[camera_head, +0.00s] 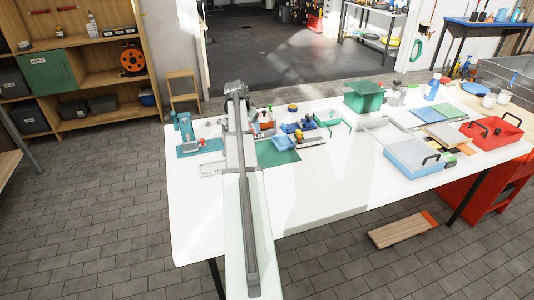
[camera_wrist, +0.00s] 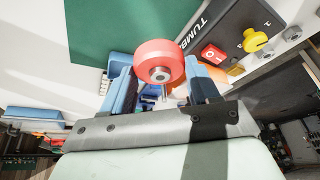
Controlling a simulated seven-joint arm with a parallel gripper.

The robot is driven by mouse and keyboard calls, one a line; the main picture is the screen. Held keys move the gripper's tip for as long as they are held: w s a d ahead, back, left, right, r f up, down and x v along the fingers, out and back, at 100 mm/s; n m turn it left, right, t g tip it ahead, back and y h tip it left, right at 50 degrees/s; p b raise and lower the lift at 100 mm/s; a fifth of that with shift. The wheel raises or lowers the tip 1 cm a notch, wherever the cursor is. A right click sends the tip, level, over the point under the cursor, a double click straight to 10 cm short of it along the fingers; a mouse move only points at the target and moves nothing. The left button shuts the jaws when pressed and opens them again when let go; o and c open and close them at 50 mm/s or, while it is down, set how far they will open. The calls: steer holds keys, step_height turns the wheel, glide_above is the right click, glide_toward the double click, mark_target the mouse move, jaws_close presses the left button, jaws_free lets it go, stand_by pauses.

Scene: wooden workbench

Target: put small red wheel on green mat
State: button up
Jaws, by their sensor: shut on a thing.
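The small red wheel (camera_wrist: 158,60) has a grey metal hub and shows in the wrist view between the blue fingers of my gripper (camera_wrist: 162,84). My gripper is shut on it. A dark green mat (camera_wrist: 110,30) fills the upper left of the wrist view, beyond the wheel. In the camera_head view the green mat (camera_head: 280,153) lies on the white bench, just right of my arm. I cannot tell how high the wheel is above the bench.
A dark box with a red switch (camera_wrist: 212,54) and a yellow knob (camera_wrist: 254,40) is right of the wheel in the wrist view. The white bench (camera_head: 325,185) is bare in front.

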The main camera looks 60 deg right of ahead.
steer(key=s+d, duration=0.1)
steer(key=s, duration=0.1)
steer(key=shift+s+d, duration=0.3)
steer(key=shift+d, duration=0.05)
steer(key=shift+w+r+n+t, duration=0.1)
steer(key=shift+w+n+t, duration=0.2)
steer(key=shift+w+n, duration=0.2)
steer(key=shift+n, duration=0.2)
glide_toward(258, 149)
steer(key=shift+x, duration=2.65)
steer(key=shift+d, duration=0.1)
steer(key=o, duration=1.1)
steer(key=v, duration=1.2)
